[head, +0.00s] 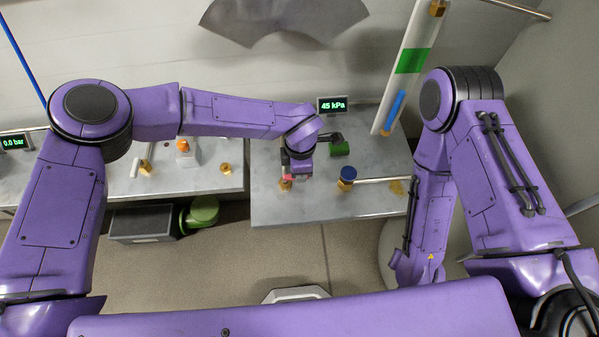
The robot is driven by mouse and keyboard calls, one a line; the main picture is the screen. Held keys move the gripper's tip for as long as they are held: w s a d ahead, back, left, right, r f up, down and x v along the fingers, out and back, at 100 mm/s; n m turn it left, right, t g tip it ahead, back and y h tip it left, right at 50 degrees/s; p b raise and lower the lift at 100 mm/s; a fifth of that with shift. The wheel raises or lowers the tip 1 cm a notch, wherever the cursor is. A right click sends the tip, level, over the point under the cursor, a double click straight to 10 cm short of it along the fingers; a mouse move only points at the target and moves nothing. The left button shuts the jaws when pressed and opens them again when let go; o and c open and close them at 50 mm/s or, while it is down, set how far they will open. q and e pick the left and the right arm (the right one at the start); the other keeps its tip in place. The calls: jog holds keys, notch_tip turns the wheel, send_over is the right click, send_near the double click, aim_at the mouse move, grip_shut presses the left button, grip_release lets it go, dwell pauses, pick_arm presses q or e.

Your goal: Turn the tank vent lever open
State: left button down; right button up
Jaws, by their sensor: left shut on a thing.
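A small red-handled lever (288,178) on a brass fitting (285,186) stands on the right grey counter. My left gripper (291,174) reaches down from above and is shut on the red handle. The gripper hides most of it, so its angle cannot be told. I see no label saying which valve is the tank vent. A blue round knob (348,173) on a brass valve with a pale pipe is to the right, apart from the gripper. My right arm hangs at the right, and its gripper is out of sight.
A display (332,105) reading 45 kPa and a green block (340,149) are behind the gripper. A white gauge panel (418,35) with a green band stands at the right. The left counter (212,178) holds an orange-topped piece (183,147). A gap separates the counters.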

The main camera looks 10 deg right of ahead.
pick_arm(q)
jog(key=shift+w, duration=0.15)
dwell(0.3)
jog(key=c, duration=1.1)
grip_release()
notch_tip(320, 180, up, 11)
jog(key=b, duration=0.2)
jog(key=shift+f+b, duration=0.2)
jog(key=shift+b, duration=0.15)
